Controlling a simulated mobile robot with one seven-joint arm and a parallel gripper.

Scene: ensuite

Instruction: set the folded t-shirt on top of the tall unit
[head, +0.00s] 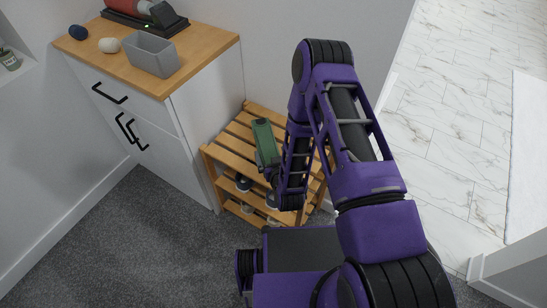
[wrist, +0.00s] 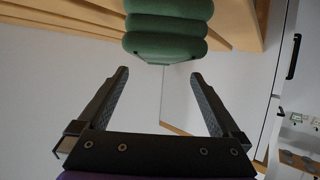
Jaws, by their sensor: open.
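The folded t-shirt is green (head: 264,138) and lies on the top slats of a wooden rack in the head view. In the wrist view its rounded folded edge (wrist: 167,35) shows at the top, just beyond my fingertips. My gripper (wrist: 158,73) is open, with nothing between its fingers. In the head view it is close to the t-shirt's near end, and my arm partly hides it. A white unit with a wooden top (head: 205,58) stands left of the rack; I take it as the tall unit.
The unit's top holds a grey bin (head: 151,55), a pale round object (head: 109,45), a dark one (head: 78,32) and a dark device at the back. The slatted rack (head: 225,140) has shoes below. Carpet (head: 130,235) is clear at left.

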